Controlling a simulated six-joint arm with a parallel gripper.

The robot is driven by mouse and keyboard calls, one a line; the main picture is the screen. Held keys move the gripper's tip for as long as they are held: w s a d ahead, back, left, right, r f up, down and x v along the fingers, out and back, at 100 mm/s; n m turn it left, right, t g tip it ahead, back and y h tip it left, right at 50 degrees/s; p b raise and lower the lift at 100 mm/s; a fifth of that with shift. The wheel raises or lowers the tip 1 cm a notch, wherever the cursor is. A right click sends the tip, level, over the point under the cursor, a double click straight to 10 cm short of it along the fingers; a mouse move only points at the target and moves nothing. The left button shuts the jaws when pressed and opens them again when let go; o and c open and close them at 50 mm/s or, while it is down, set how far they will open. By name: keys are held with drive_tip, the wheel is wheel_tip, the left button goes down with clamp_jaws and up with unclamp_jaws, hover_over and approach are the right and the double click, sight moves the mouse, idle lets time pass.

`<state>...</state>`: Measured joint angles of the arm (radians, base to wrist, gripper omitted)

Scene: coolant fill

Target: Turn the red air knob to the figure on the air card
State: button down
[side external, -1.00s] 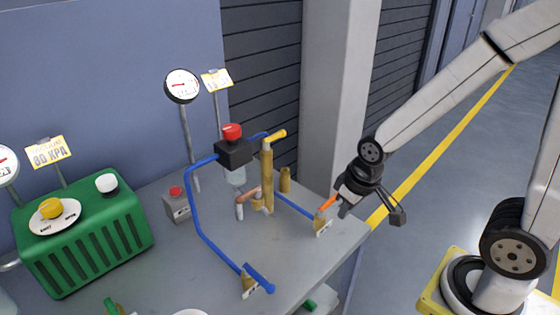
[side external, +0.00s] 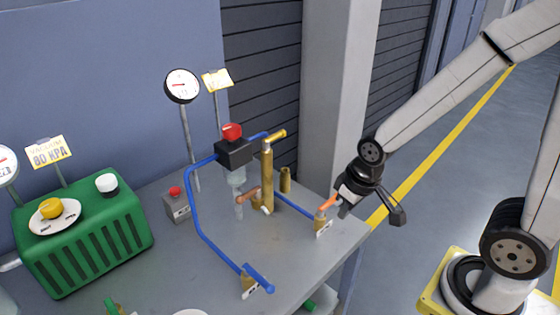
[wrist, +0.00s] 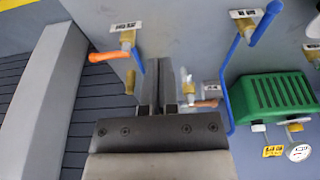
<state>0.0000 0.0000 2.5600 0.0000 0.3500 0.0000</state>
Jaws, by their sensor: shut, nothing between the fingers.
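The red air knob (side external: 232,131) sits on top of a black block (side external: 234,152) on the blue pipework, in the side view. The small yellow card (side external: 217,80) on a stalk behind it is too small and tilted to read. A round white dial gauge (side external: 182,86) with a red needle stands beside the card. My gripper (side external: 342,207) is shut and empty, right of the knob and well apart from it, close to the orange-handled valve (side external: 328,203). Its shut fingers (wrist: 160,90) show in the wrist view. I cannot make out the red knob there.
A green box (side external: 85,235) with a yellow knob and a vacuum card stands at left. A grey box with a red button (side external: 177,205), brass posts (side external: 267,180) and blue pipes (side external: 200,225) crowd the bench. The bench's right edge lies beneath my gripper.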

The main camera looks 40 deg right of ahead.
drive_tip(key=c, duration=0.9)
unclamp_jaws()
drive_tip(key=o, duration=0.8)
drive_tip(key=shift+w+r, duration=0.25)
drive_tip(key=shift+w, duration=0.35)
drive_tip(key=shift+c, duration=0.2)
drive_tip(key=shift+o, duration=0.7)
drive_tip(key=w+a+r+n, duration=0.1)
drive_tip(key=w+r+n, duration=0.2)
drive_tip(key=w, duration=0.5)
drive_tip(key=w+r+n+g, duration=0.1)
drive_tip(key=w+r+n, duration=0.3)
drive_tip(key=w, duration=0.5)
drive_tip(key=shift+a+r, duration=0.3)
drive_tip(key=shift+a, duration=0.05)
wheel_tip(320, 180, up, 8)
drive_tip(key=n+g, duration=0.1)
drive_tip(key=n, duration=0.7)
hover_over(232, 127)
drive_tip(key=s, duration=0.1)
drive_tip(key=shift+d, duration=0.3)
drive_tip(key=shift+w+a+r+n+g, duration=0.15)
drive_tip(key=shift+w+r+n, duration=0.15)
drive_tip(key=shift+r+n, duration=0.15)
drive_tip(key=shift+w+a+r+n+g, duration=0.15)
drive_tip(key=shift+w+r+n, duration=0.1)
drive_tip(key=shift+r+n, duration=0.2)
drive_tip(key=shift+f, duration=0.15)
drive_tip(key=shift+f, duration=3.85)
